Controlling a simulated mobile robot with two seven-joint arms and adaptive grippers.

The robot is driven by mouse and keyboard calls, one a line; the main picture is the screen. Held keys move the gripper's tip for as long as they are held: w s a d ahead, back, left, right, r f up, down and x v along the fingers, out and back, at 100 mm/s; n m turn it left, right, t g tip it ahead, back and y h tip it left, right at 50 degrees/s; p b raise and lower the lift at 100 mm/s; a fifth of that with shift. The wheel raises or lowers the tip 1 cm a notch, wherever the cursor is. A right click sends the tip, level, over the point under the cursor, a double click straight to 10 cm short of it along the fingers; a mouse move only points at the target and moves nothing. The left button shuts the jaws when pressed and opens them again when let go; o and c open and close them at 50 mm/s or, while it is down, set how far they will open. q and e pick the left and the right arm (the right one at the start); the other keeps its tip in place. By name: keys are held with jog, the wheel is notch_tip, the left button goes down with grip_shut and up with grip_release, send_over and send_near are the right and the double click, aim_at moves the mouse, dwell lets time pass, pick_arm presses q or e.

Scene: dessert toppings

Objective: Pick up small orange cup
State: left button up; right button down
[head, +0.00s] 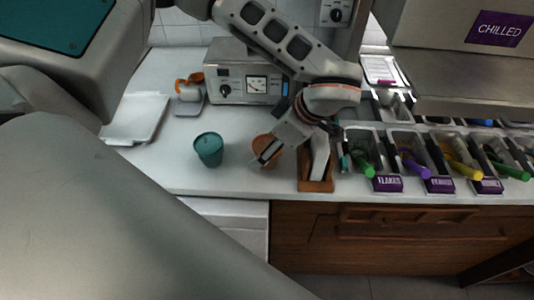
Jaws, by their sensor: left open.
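A small orange cup (262,141) stands on the white counter, partly hidden behind one finger of my left gripper. My left gripper (292,164) is open and comes down from above. One finger is in front of the orange cup, and the other is to its right, over a brown wooden holder (316,185). I cannot tell whether the finger touches the cup. A teal cup (208,149) stands upright to the left of the orange cup. My right gripper is not in view.
Topping bins with coloured-handled scoops (412,165) line the right. A grey appliance with a dial (240,75) stands behind. An orange-and-white item (189,90) sits at the back left, near a white tray (136,119). The counter's front edge is close to the cups.

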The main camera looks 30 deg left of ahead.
pick_arm(q)
jog(key=c, duration=1)
jog(key=shift+o, duration=0.2)
